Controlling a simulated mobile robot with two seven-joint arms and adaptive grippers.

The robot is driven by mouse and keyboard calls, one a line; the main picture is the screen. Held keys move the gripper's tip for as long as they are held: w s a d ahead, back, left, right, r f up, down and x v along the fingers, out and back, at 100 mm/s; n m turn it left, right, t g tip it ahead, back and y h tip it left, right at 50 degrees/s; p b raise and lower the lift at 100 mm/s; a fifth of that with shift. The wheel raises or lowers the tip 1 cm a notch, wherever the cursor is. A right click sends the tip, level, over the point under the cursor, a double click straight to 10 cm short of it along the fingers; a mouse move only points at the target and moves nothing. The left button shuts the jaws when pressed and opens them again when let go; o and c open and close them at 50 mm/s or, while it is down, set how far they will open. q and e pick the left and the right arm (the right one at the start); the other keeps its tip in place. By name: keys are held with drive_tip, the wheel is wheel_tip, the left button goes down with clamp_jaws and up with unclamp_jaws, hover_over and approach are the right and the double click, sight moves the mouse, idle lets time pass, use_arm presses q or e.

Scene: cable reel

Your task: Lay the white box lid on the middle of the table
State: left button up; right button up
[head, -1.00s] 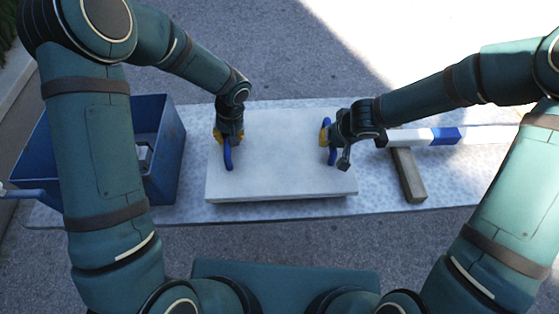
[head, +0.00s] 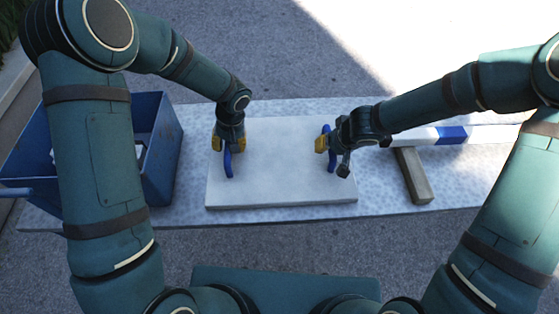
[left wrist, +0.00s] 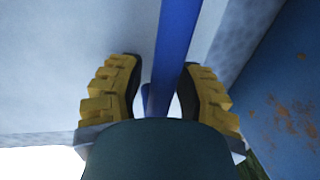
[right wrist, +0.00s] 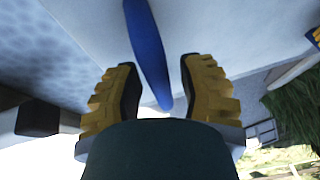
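The white box lid (head: 280,165) is a flat pale board with two blue handles. It lies level on the middle of the table (head: 455,180), with its front edge close to the table's front edge. My left gripper (head: 227,150) is open above the left handle (head: 228,165); in the left wrist view its yellow fingers stand apart on either side of the blue handle (left wrist: 175,45). My right gripper (head: 327,145) is open at the right handle (head: 331,163); in the right wrist view the handle (right wrist: 148,50) reaches between the parted fingers.
A blue bin (head: 165,150) stands on the left, close to the lid. A wooden block (head: 415,178) lies right of the lid, against a white and blue bar (head: 450,135) along the back right. The table's front right is clear.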

use_arm(q)
drive_tip(key=shift+r, duration=0.15)
wheel_tip(320, 180, up, 12)
drive_tip(key=d, duration=0.2)
drive_tip(key=shift+d+f, duration=0.15)
drive_tip(key=shift+f, duration=0.05)
use_arm(e)
drive_tip(key=v, duration=1.2)
idle(0.6)
